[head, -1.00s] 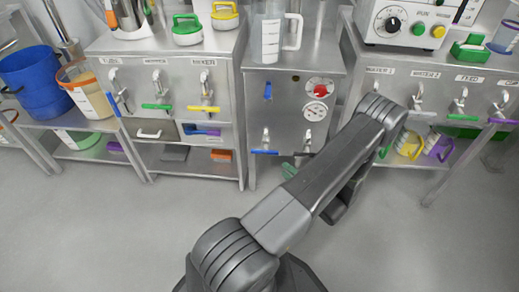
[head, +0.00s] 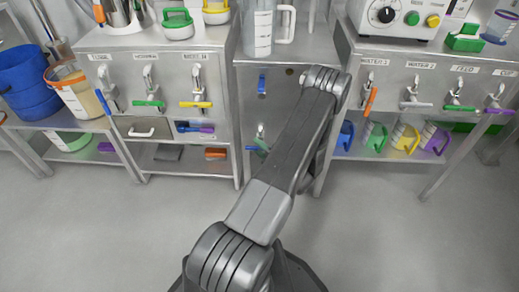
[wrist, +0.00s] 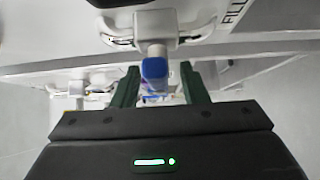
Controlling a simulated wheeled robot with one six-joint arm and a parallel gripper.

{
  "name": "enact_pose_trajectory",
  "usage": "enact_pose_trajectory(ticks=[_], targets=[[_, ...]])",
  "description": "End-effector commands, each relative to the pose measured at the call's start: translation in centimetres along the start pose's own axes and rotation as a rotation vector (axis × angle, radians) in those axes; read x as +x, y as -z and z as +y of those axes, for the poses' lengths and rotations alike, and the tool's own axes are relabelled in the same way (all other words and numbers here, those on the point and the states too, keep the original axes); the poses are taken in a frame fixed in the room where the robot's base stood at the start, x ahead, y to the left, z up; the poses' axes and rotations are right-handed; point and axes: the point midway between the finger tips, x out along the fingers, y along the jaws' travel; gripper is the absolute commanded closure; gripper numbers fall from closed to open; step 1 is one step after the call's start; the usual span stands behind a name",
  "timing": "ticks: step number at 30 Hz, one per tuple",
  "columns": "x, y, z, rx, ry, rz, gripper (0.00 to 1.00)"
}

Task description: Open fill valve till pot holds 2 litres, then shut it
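In the wrist view, my gripper (wrist: 160,72) has its two dark green fingers apart on either side of a blue valve handle (wrist: 155,70). Gaps show beside the handle, and no grip on it can be seen. The handle hangs from a white tap body (wrist: 152,28); a partly cut-off label starting "FILL" (wrist: 234,12) is to its right. In the head view, the lower left tap (head: 261,132) of the middle steel cabinet is beside my arm, which mostly hides my gripper. I cannot make out the pot or its level.
A clear graduated jug (head: 262,35) stands on the middle cabinet. An upright blue lever (head: 262,83) is on its front. The left cabinet (head: 168,130) and the right cabinet (head: 420,72) carry several coloured taps. The floor in front is clear.

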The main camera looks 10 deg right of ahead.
Motion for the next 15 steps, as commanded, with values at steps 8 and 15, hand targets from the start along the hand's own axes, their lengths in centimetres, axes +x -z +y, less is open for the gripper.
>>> enact_pose_trajectory(ticks=[8, 15], targets=[[-0.03, 0.00, 0.01, 0.000, 0.000, 0.000, 0.86], [-0.04, 0.00, 0.01, -0.002, 0.002, 0.000, 1.00]])
